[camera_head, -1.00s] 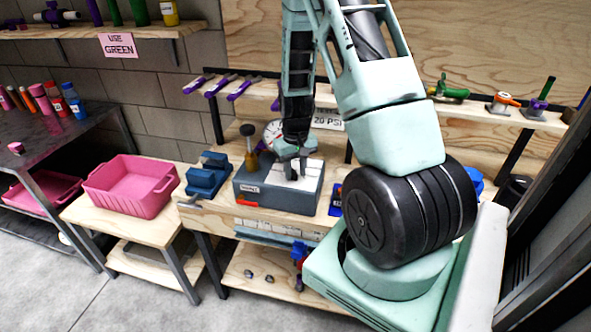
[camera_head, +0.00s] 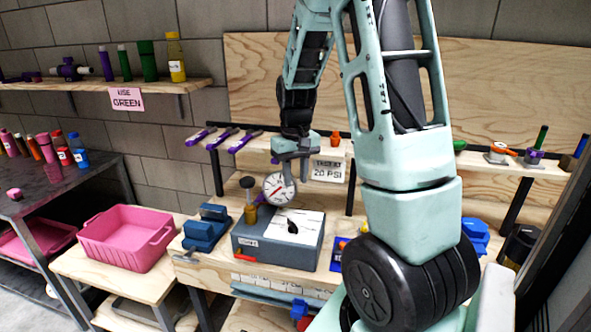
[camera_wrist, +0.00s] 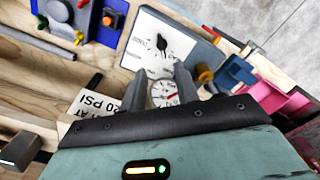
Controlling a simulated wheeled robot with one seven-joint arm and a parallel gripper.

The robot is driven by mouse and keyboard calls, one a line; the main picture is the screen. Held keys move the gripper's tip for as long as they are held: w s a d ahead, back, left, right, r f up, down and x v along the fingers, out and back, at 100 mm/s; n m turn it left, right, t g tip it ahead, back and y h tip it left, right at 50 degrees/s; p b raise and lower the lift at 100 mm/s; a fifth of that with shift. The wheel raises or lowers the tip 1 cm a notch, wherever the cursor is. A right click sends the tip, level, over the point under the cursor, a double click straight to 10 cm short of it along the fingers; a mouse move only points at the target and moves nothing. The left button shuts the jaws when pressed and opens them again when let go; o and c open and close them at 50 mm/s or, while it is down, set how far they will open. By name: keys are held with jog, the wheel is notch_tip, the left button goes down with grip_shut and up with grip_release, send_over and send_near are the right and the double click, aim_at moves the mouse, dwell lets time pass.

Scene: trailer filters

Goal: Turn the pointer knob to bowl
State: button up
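The black pointer knob (camera_head: 292,227) sits on the white plate (camera_head: 308,222) on top of a grey box (camera_head: 262,250). It also shows in the wrist view (camera_wrist: 162,43), beyond my fingertips. The plate's markings are too small to read, so I cannot tell which one the knob points to. My gripper (camera_head: 292,168) is above the box, apart from the knob. In the wrist view my gripper (camera_wrist: 160,70) has its two fingers spread, with nothing held between them. The round gauge (camera_head: 279,188) shows between and below the fingers there.
A blue vise (camera_head: 206,228) and a pink bin (camera_head: 126,238) are to the left. A shelf with purple-handled tools (camera_head: 230,138) and a 20 PSI sign (camera_head: 328,171) is behind.

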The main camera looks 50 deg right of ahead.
notch_tip(320, 180, up, 2)
jog(key=shift+r, duration=0.1)
dwell(0.6)
